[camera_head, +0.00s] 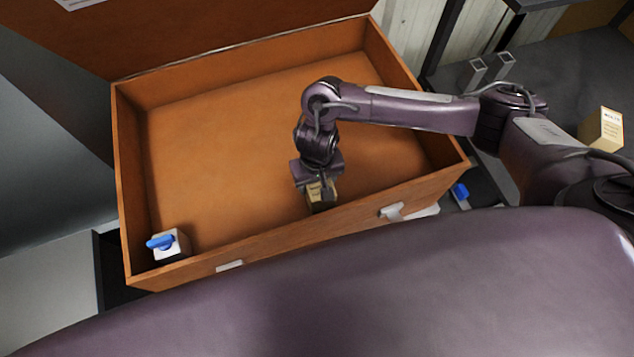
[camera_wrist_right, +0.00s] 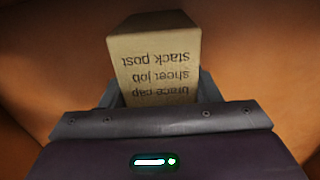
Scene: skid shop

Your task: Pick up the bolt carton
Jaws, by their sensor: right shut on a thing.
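My right gripper (camera_head: 320,190) reaches down into an open orange-brown wooden chest (camera_head: 210,120), near its front wall. It is shut on a small tan carton (camera_head: 322,201). In the right wrist view the carton (camera_wrist_right: 155,65) sits between the fingers, with dark upside-down print that looks like "brace cap", "sheet job" and "stack post". I cannot tell whether its base touches the chest floor. Another tan carton (camera_head: 602,128) stands on the dark surface at the far right, with small print too fine to read surely. My left gripper is not in view.
A white block with a blue top (camera_head: 168,244) sits in the chest's front left corner. The chest walls rise around my gripper, and its floor is otherwise clear. A small blue item (camera_head: 460,191) lies outside, right of the chest. Grey square tubes (camera_head: 485,70) stand behind my arm.

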